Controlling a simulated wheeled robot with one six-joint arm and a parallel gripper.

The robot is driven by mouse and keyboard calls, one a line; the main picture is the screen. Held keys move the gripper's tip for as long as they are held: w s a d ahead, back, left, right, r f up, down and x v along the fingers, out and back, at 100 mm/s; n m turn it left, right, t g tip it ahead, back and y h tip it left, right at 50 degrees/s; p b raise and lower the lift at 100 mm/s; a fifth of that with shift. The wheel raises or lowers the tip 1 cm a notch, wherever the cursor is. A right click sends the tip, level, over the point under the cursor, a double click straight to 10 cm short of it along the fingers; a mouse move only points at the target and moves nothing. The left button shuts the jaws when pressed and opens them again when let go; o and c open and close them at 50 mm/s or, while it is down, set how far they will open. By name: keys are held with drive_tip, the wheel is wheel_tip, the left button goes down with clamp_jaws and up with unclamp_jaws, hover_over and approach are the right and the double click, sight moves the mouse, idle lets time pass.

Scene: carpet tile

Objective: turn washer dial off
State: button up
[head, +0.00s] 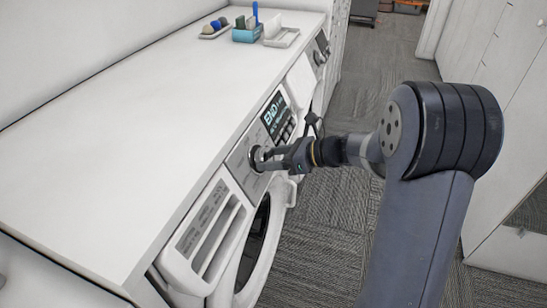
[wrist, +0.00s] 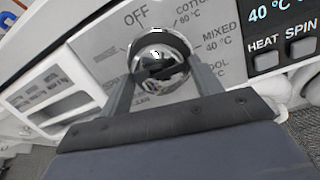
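The washer dial (wrist: 160,58) is a round chrome knob on a grey panel, with OFF printed above it and COTTON and MIXED labels to its right in the wrist view. In the head view the dial (head: 257,154) sits on the washer front, left of the lit display. My gripper (head: 268,159) reaches it from the right. In the wrist view my gripper's (wrist: 160,75) two fingers lie on opposite sides of the dial and appear to touch it. I cannot tell which label the dial points to.
HEAT and SPIN buttons (wrist: 282,50) lie right of the dial. The detergent drawer (head: 207,232) is at left, above the round door (head: 262,235). The white countertop (head: 150,110) holds trays at its far end. Carpeted floor (head: 325,235) is clear.

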drive_tip(key=c, duration=0.6)
drive_tip(key=shift+n, duration=0.3)
drive_tip(key=n+b, duration=0.2)
drive_tip(key=n, duration=0.1)
drive_tip(key=shift+w+f+n+g+b, duration=0.1)
drive_tip(key=shift+n+g+b, duration=0.2)
drive_tip(key=shift+n+b, duration=0.1)
drive_tip(key=n+b, duration=0.2)
drive_tip(key=n, duration=0.1)
drive_tip(key=shift+n, duration=0.4)
drive_tip(key=n+b, duration=0.1)
drive_tip(key=n, duration=0.1)
drive_tip(key=n+b, duration=0.2)
drive_tip(key=n, duration=0.1)
drive_tip(key=shift+w+g+h+b, duration=0.1)
drive_tip(key=shift+g+h+b, duration=0.2)
drive_tip(key=shift+h, duration=0.1)
drive_tip(key=shift+r+n+b, duration=0.15)
drive_tip(key=shift+n+b, duration=0.55)
drive_tip(key=shift+n, duration=0.5)
drive_tip(key=shift+r+n+b, duration=0.15)
drive_tip(key=shift+n+b, duration=0.55)
drive_tip(key=shift+n, duration=0.5)
